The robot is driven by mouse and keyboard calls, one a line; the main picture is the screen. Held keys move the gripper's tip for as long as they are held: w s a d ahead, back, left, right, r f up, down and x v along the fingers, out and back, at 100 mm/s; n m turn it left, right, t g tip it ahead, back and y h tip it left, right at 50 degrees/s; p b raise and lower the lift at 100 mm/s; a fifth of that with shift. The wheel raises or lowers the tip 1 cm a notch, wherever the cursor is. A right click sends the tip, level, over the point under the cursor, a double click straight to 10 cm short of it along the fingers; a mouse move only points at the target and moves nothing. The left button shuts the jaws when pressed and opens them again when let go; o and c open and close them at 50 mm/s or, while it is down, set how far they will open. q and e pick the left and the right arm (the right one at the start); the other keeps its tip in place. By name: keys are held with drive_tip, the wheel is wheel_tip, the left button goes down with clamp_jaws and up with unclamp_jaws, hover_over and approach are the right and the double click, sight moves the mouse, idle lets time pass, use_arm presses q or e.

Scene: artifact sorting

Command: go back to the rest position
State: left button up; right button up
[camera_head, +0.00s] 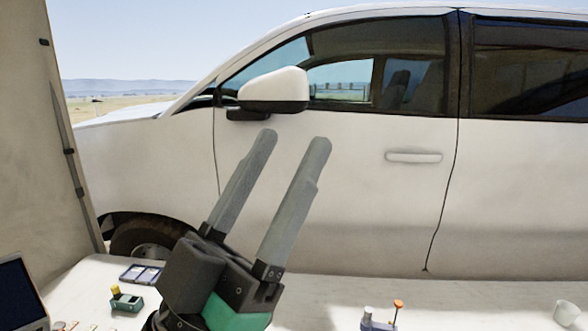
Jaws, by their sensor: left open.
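My left gripper (295,138) is raised in front of the white car, above the table. Its two grey fingers point up and are apart, with nothing between them. The wrist with its green part shows at the bottom of the picture. My right gripper is not in the view.
A white table (330,290) runs along the bottom. On it are a dark tray (141,274), a small green and yellow object (126,299), a blue-grey object with an orange top (380,318) and a white cup (567,314). A laptop (18,295) stands at left. A white car (340,190) is behind.

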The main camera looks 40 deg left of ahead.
use_arm(q)
drive_tip(key=shift+d+f+m+h, duration=0.15)
drive_tip(key=shift+d+m+h, duration=0.15)
drive_tip(key=shift+d+h, duration=0.7)
drive_tip(key=shift+a, duration=0.3)
wheel_tip(320, 180, up, 30)
drive_tip(key=p, duration=3)
wheel_tip(320, 180, down, 48)
drive_tip(key=b, duration=4.8)
